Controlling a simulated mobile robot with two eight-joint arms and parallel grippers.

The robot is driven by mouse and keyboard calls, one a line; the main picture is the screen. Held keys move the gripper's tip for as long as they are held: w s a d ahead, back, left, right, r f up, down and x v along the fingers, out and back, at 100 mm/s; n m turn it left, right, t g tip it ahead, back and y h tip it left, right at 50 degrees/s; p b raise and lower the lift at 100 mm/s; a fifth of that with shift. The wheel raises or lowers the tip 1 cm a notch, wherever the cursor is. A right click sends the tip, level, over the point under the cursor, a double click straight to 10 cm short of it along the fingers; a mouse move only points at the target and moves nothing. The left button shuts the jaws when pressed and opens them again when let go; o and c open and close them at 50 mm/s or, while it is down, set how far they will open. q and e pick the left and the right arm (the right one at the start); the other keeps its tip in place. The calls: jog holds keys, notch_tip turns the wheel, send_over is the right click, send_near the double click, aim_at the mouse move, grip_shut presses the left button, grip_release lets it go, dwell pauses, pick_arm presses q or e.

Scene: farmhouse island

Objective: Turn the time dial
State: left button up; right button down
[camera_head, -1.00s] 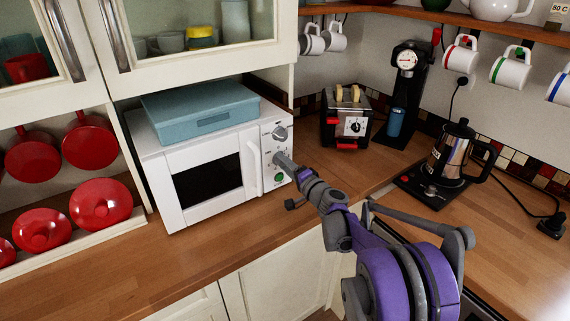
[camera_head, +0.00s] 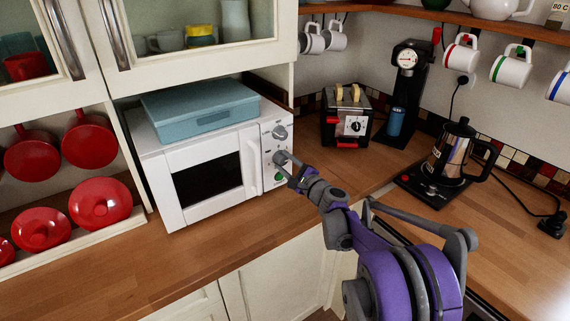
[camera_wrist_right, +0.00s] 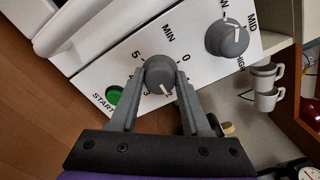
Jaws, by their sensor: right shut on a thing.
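The white microwave (camera_head: 215,165) stands on the wooden counter with its control panel at the right. The grey time dial (camera_wrist_right: 159,75), marked MIN with numbers around it, is the lower of two knobs; it also shows in the head view (camera_head: 279,157). My right gripper (camera_wrist_right: 160,82) is shut on the dial, one finger on each side of it. In the head view my right gripper (camera_head: 287,163) reaches the panel from the lower right and partly hides it. The dial's white pointer line points down in the wrist view. My left gripper is in neither view.
The power knob (camera_wrist_right: 227,38) and green start button (camera_wrist_right: 114,95) sit on either side of the dial. A blue box (camera_head: 200,108) lies on the microwave. A toaster (camera_head: 345,118), coffee machine (camera_head: 405,90) and kettle (camera_head: 452,155) stand to the right. The front counter is clear.

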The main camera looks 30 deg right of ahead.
jog(key=shift+m, duration=0.6)
jog(key=shift+c, duration=1.9)
grip_release()
jog(key=shift+s, duration=0.15)
jog(key=s+b, duration=0.1)
jog(key=s, duration=0.9)
jog(key=shift+s+d, duration=0.3)
jog(key=shift+d, duration=0.15)
